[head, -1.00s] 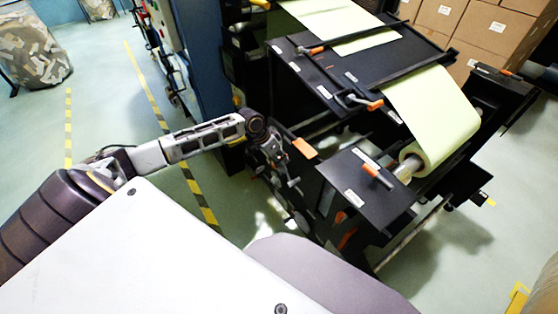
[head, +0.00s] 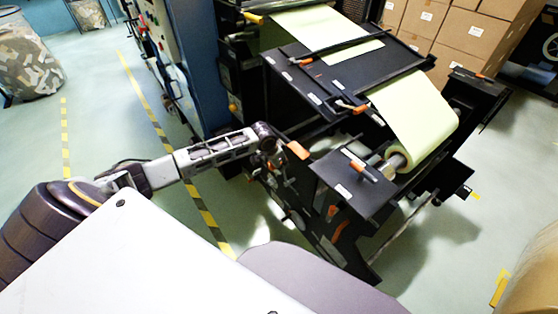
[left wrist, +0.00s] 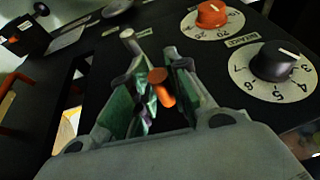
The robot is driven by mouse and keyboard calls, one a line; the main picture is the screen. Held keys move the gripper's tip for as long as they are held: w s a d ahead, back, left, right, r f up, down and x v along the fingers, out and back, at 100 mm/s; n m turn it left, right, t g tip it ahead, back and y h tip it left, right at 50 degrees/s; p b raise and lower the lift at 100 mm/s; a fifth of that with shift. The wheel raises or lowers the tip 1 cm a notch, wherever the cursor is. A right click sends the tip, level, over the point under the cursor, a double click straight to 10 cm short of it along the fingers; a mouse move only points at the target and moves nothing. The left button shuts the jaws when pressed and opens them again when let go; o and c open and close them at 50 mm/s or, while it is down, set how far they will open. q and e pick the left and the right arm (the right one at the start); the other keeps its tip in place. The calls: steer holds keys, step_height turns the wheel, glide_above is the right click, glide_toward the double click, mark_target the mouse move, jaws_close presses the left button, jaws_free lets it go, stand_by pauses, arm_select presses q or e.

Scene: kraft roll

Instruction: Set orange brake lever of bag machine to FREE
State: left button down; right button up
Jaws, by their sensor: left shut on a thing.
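The bag machine (head: 345,195) is a black frame with a pale yellow-green paper web. In the left wrist view, an orange lever (left wrist: 160,88) sits between the fingers of my left gripper (left wrist: 152,84), which is shut on it. A black panel beside it carries a black knob on a numbered white dial (left wrist: 275,62) under a label reading BRAKE. In the head view my left gripper (head: 280,170) is at the machine's near side, beside an orange paddle (head: 297,150). The lever's position marks are not readable. My right gripper is not in view.
A red-orange knob on a second dial (left wrist: 211,15) is close to the fingers. The paper roll (head: 397,160) and an orange-handled plate (head: 352,180) stand to the right. Stacked cartons (head: 445,25) are behind.

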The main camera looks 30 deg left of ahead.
arm_select(q)
steer(key=shift+s+d+r+y+p, duration=0.1)
steer(key=shift+s+d+y+p, duration=0.35)
steer(key=shift+p, duration=0.65)
steer(key=shift+d+t+y+p, duration=0.3)
steer(key=shift+d+y+p, duration=0.05)
steer(key=shift+d+p, duration=0.15)
steer(key=s+d+f+m+t+y+p, duration=0.1)
steer(key=s+d+f+t+y+p, duration=0.1)
steer(key=d, duration=0.5)
steer(key=shift+s+d+f+m+y+p, duration=0.15)
steer(key=shift+s+d+m+y+p, duration=0.35)
steer(key=shift+y+p, duration=0.7)
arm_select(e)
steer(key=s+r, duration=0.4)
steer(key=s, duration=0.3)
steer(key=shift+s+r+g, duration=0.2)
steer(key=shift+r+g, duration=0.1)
arm_select(q)
steer(key=shift+s+t, duration=0.1)
steer(key=shift+t, duration=0.2)
